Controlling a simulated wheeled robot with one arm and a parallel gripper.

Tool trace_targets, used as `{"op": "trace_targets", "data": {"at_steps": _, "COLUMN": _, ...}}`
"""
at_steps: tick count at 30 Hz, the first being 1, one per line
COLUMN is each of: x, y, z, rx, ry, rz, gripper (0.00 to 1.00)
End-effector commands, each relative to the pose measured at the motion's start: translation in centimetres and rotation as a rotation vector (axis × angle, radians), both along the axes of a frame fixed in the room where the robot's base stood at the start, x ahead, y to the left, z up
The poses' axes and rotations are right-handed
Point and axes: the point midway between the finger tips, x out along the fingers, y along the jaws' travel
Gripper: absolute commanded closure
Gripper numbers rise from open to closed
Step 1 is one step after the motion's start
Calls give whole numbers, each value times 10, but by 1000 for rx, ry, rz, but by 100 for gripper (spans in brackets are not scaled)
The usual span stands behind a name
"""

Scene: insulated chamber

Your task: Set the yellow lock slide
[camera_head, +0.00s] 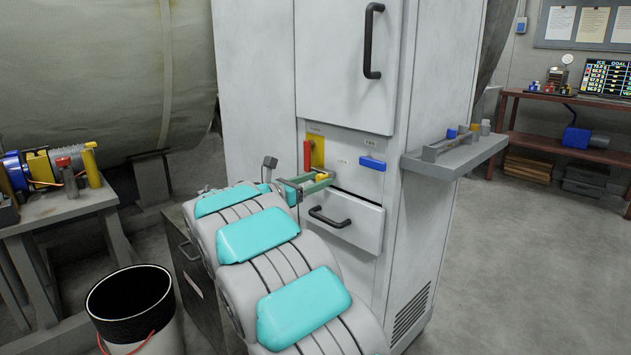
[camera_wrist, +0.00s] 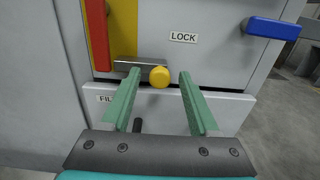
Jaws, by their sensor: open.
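The yellow lock slide shows as a round yellow knob (camera_wrist: 159,76) at the right end of a grey metal bar (camera_wrist: 127,69), below the LOCK label (camera_wrist: 184,37). In the head view the yellow knob (camera_head: 322,177) is partly hidden by my gripper. My gripper (camera_wrist: 157,80) is open, with one green finger left of the knob and one right of it. I cannot tell how far the fingertips are from the panel. My gripper also shows in the head view (camera_head: 311,186), in front of the cabinet.
A red handle (camera_wrist: 98,33) on a yellow plate (camera_wrist: 123,28) is close at the upper left. A blue handle (camera_wrist: 272,27) is at the upper right. A drawer (camera_head: 342,219) with a dark handle is just below. A grey side shelf (camera_head: 455,158) juts out right.

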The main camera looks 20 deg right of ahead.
Motion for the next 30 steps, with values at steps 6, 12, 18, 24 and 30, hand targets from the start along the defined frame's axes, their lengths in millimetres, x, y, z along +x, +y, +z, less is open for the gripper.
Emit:
{"op": "trace_targets", "data": {"at_steps": 6, "x": 0, "y": 0, "z": 0, "rx": 0, "ry": 0, "rz": 0, "gripper": 50}}
{"op": "trace_targets", "data": {"at_steps": 12, "x": 0, "y": 0, "z": 0, "rx": 0, "ry": 0, "rz": 0, "gripper": 72}}
{"op": "trace_targets", "data": {"at_steps": 18, "x": 0, "y": 0, "z": 0, "rx": 0, "ry": 0, "rz": 0, "gripper": 95}}
{"op": "trace_targets", "data": {"at_steps": 24, "x": 0, "y": 0, "z": 0, "rx": 0, "ry": 0, "rz": 0, "gripper": 100}}
{"op": "trace_targets", "data": {"at_steps": 30, "x": 0, "y": 1, "z": 0, "rx": 0, "ry": 0, "rz": 0, "gripper": 100}}
